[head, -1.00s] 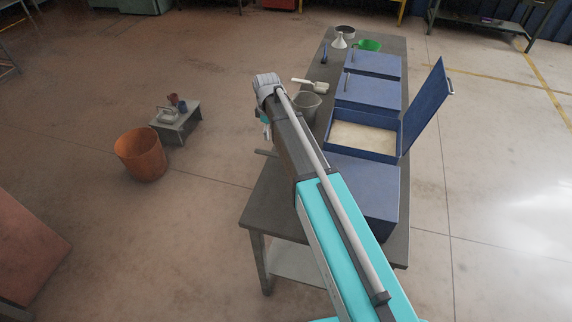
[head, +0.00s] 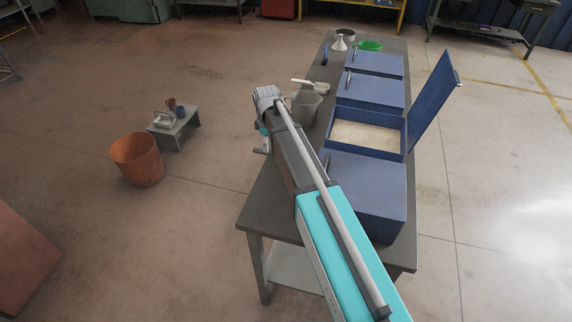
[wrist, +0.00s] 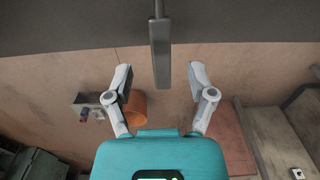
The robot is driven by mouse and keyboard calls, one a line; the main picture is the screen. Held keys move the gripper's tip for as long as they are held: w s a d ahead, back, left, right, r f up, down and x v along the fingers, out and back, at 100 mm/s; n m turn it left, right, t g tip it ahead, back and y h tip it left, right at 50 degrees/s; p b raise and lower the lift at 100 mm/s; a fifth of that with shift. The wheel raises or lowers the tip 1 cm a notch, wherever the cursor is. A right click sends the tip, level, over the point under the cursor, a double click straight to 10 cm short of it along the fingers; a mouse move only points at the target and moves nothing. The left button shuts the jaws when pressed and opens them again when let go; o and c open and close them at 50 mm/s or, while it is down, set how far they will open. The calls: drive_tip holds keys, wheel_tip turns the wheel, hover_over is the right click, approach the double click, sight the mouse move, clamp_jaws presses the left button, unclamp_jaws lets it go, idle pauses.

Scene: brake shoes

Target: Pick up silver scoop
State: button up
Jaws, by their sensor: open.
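In the wrist view a flat grey metal handle (wrist: 160,52) sticks out past the dark table edge. It looks like the handle of the silver scoop; its other end is out of view. My gripper (wrist: 161,78) is open, with one finger on each side of the handle's line and neither touching it. The handle's end lies between the fingertips in the picture; the depth gap is hard to tell. In the head view my gripper (head: 264,145) hangs just off the table's left edge, and my arm hides the handle there.
The table (head: 268,205) carries blue bins, one with its lid raised (head: 432,100) and pale powder inside. A grey bucket (head: 306,108) and a white scoop (head: 310,85) stand farther back. An orange bin (head: 137,160) and a low stool (head: 178,127) are on the floor left.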

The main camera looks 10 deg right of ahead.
sight(270, 152)
drive_tip(key=shift+f, duration=0.2)
idle(0.3)
drive_tip(key=shift+f+b, duration=2.45)
drive_tip(key=shift+b, duration=0.15)
clamp_jaws()
